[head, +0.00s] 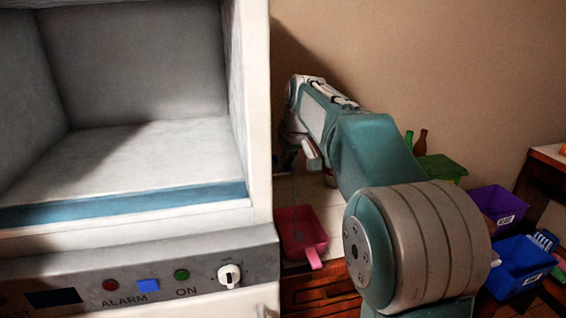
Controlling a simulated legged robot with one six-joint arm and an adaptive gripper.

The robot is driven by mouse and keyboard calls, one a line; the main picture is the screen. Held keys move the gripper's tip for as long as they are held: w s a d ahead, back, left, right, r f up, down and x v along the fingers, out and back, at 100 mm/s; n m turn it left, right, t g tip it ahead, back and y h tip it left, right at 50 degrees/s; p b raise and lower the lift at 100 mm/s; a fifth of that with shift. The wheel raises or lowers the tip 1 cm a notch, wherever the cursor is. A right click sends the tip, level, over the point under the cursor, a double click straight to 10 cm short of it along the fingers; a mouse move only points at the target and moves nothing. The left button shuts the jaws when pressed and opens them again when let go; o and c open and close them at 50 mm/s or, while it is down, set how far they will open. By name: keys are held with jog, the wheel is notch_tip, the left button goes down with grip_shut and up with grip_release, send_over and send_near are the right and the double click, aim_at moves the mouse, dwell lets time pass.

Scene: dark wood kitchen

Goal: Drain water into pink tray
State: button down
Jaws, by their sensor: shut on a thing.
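The pink tray (314,229) sits on a light counter top to the right of the white cabinet, its handle pointing toward me. My gripper (291,158) hangs from the end of my arm, above and behind the tray, close to the cabinet's right edge. It is small and dark in this view. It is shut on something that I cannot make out. No water can be made out in the tray or falling into it.
The white cabinet (257,120) with an open compartment and a control panel (205,276) fills the left. A green bin (443,167), a purple bin (498,205) and a blue bin (520,266) stand at the right. Bottles (420,143) stand behind my arm.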

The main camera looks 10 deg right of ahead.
jog(key=shift+f, duration=0.1)
jog(key=c, duration=0.6)
grip_release()
jog(key=v, duration=1.2)
jog(key=shift+w, duration=0.1)
